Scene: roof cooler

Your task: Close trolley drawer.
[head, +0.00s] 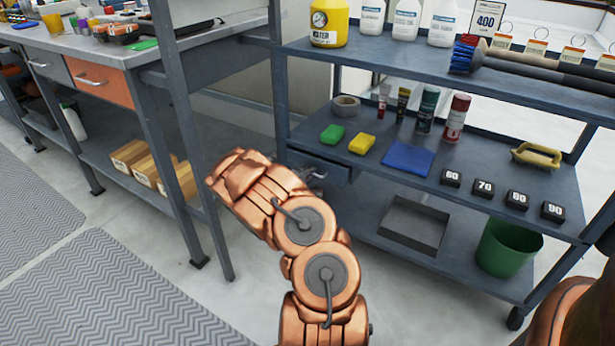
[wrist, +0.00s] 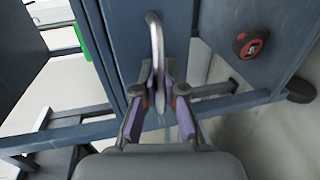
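The trolley drawer (head: 322,171) is a dark blue-grey box under the left end of the trolley's middle shelf. My copper arm partly covers it in the head view, and I cannot tell how far out it stands. In the wrist view its front panel (wrist: 176,22) carries a curved metal handle (wrist: 155,45). My gripper (wrist: 159,78) has its purple-padded fingers on both sides of this handle, close around it. In the head view my gripper's fingertips are hidden behind my arm, close to the drawer.
The trolley's middle shelf (head: 300,150) holds sponges, a blue cloth (head: 408,159), cans and black numbered blocks. A grey tray (head: 413,226) and a green bin (head: 508,246) stand on its bottom shelf. A workbench (head: 130,50) with an orange drawer is at left. Floor between them is clear.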

